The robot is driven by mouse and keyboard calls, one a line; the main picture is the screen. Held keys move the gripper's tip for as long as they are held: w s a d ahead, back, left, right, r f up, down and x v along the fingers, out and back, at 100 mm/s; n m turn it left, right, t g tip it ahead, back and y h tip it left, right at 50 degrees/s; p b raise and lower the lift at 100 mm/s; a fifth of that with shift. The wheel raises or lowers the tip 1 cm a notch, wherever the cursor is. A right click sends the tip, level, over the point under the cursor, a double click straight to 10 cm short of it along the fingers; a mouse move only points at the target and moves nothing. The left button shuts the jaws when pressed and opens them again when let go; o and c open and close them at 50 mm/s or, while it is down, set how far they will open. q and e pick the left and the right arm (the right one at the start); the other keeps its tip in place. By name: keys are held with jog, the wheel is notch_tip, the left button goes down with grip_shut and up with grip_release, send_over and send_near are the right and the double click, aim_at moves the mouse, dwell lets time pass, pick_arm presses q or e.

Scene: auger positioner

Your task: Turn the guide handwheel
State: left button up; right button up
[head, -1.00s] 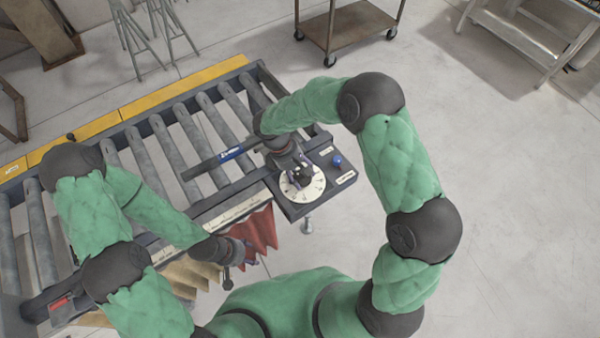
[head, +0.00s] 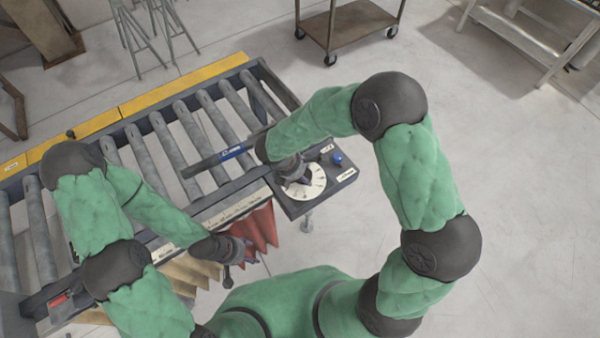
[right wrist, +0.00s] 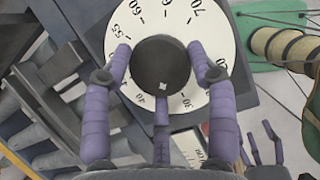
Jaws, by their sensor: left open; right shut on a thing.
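The guide handwheel shows as a dark round knob (right wrist: 160,65) at the middle of a white numbered dial (right wrist: 195,20). In the head view the dial (head: 312,190) sits on a dark plate at the right end of the conveyor; the knob is hidden there under my right gripper (head: 300,180). In the right wrist view the purple fingers of my right gripper (right wrist: 163,82) are closed around the knob, on both sides and below. My left gripper (head: 244,252) is open and apart from the handwheel, by the conveyor's near side.
A blue knob (head: 337,159) stands on the plate beside the dial. A dark bar with a blue label (head: 232,153) lies across the rollers (head: 165,140). Red and tan folded cloth-like strips (head: 262,228) hang near my left gripper. Open floor lies to the right.

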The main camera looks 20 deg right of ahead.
jog(key=shift+d+r+n+t, duration=0.15)
jog(key=shift+n+t, duration=0.25)
jog(key=shift+n, duration=0.8)
jog(key=shift+w+y, duration=0.1)
jog(key=shift+y, duration=0.2)
jog(key=o, duration=1)
jog(key=shift+o, duration=0.8)
jog(key=shift+d, duration=0.2)
jog(key=shift+a, duration=0.15)
jog(key=v, duration=1.2)
